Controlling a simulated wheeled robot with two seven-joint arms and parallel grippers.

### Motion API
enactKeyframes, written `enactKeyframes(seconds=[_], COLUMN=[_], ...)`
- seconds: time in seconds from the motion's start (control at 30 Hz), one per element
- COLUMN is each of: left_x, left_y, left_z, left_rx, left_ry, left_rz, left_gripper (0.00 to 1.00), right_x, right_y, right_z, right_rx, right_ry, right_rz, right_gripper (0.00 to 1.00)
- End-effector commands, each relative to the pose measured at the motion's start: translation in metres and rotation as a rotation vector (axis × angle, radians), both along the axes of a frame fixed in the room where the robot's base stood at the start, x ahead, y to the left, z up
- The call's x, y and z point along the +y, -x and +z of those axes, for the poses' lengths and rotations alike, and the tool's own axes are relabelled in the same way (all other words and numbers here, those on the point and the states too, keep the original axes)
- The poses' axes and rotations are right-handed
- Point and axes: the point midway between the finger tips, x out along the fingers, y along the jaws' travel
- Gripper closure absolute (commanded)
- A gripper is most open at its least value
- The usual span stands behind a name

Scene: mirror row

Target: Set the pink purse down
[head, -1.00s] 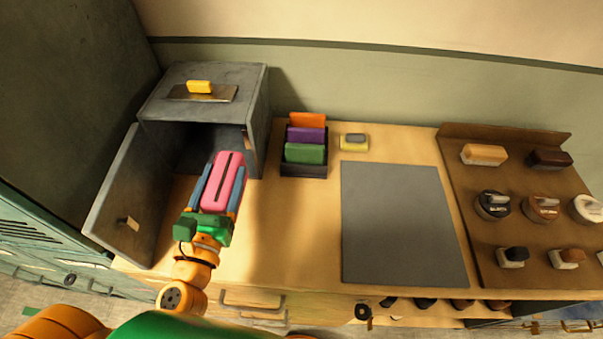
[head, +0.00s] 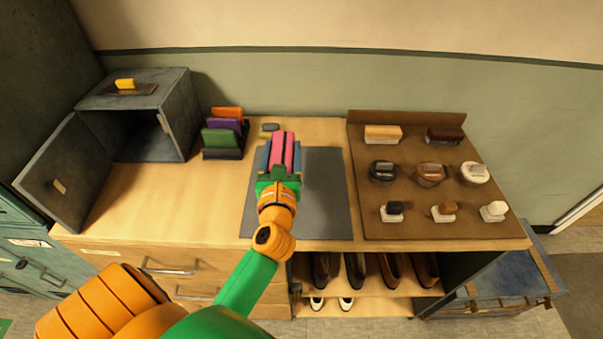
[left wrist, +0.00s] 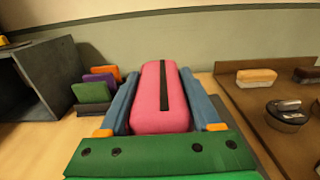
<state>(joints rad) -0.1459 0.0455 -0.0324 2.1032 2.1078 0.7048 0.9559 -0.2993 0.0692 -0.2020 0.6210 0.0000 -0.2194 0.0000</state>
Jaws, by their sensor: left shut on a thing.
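The pink purse (head: 284,150) has a dark stripe along its top and is held between the blue fingers of my left gripper (head: 282,158). In the head view it is over the back part of the grey mat (head: 322,205); I cannot tell how high above it. In the left wrist view the purse (left wrist: 161,98) fills the space between the two fingers of the left gripper (left wrist: 162,105), which are shut on it. The purse hides part of the mat's back edge. My right gripper is not in view.
An open grey metal box (head: 150,100) with its door swung left stands at the back left. Beside it a dark rack (head: 222,153) holds green, purple and orange pieces. A brown board (head: 410,225) with brushes and polish tins is at right. Bare wood lies left of the mat.

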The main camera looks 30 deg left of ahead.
Motion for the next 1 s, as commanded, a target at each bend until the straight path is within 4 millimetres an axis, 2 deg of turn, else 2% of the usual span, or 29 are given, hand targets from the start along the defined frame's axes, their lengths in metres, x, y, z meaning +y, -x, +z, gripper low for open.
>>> enactKeyframes(seconds=[0.03, 0.1, 0.27, 0.4, 0.83, 0.87, 0.93, 0.97, 1.0], left_x=[0.000, 0.001, 0.001, 0.001, 0.001, 0.001, 0.001, 0.001, 0.001], left_y=[-0.011, -0.024, -0.041, -0.046, -0.045, -0.045, -0.045, -0.045, -0.045], left_z=[-0.021, -0.037, -0.055, -0.084, -0.092, -0.092, -0.091, -0.091, -0.091], left_rx=[0.001, 0.001, -0.001, 0.002, 0.000, 0.000, 0.000, 0.000, 0.000], left_ry=[0.000, -0.001, 0.000, -0.001, 0.000, 0.000, 0.000, 0.000, 0.000], left_rz=[0.000, -0.001, -0.001, -0.002, -0.001, -0.001, -0.001, -0.001, -0.001], left_gripper=[1.00, 1.00, 1.00, 1.00, 1.00, 0.30, 0.11, 0.05, 0.05], right_x=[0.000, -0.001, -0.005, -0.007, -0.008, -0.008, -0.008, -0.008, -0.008], right_y=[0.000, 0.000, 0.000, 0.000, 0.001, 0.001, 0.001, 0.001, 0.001], right_z=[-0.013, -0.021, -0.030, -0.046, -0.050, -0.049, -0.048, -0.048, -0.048], right_rx=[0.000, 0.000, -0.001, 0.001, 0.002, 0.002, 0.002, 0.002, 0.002], right_ry=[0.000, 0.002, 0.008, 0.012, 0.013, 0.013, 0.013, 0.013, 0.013], right_rz=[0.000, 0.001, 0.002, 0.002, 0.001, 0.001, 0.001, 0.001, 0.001], right_gripper=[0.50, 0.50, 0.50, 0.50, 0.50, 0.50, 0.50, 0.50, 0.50])
